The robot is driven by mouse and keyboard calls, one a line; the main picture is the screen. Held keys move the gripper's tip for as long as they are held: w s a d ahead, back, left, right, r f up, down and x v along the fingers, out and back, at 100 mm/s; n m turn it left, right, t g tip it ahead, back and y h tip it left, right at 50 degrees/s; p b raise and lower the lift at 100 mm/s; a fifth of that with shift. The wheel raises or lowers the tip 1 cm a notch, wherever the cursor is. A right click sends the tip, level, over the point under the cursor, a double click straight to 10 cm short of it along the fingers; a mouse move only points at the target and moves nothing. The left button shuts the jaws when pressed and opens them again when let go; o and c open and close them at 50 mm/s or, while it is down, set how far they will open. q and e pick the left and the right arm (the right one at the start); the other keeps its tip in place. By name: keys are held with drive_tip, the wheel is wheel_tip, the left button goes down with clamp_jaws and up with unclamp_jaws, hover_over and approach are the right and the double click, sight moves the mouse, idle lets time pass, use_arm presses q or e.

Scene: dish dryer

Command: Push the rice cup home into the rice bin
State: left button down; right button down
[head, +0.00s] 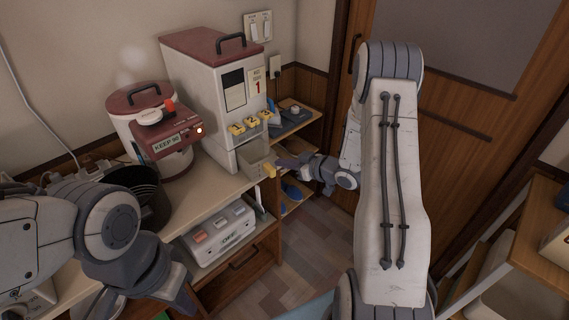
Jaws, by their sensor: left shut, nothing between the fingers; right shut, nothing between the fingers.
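The rice bin (205,95) is a tall white box with a dark red lid and black handle, standing on the counter. The rice cup (254,153) is a pale drawer low at the bin's front right, and it sticks out of its opening. A yellow piece (269,170) shows at its outer end. My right gripper (281,164) is shut with its tips right by that outer end; I cannot tell if they touch. My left gripper (187,300) is shut and empty at the lower left, well away from the bin.
A red and white rice cooker (152,115) stands left of the bin. Yellow levers (252,123) jut from the bin above the cup. A small shelf (300,120) is right of the bin.

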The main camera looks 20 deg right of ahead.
drive_tip(key=shift+w+a, duration=0.2)
drive_tip(key=shift+w, duration=0.3)
drive_tip(key=shift+w+a, duration=0.2)
drive_tip(key=shift+w, duration=0.3)
idle(0.4)
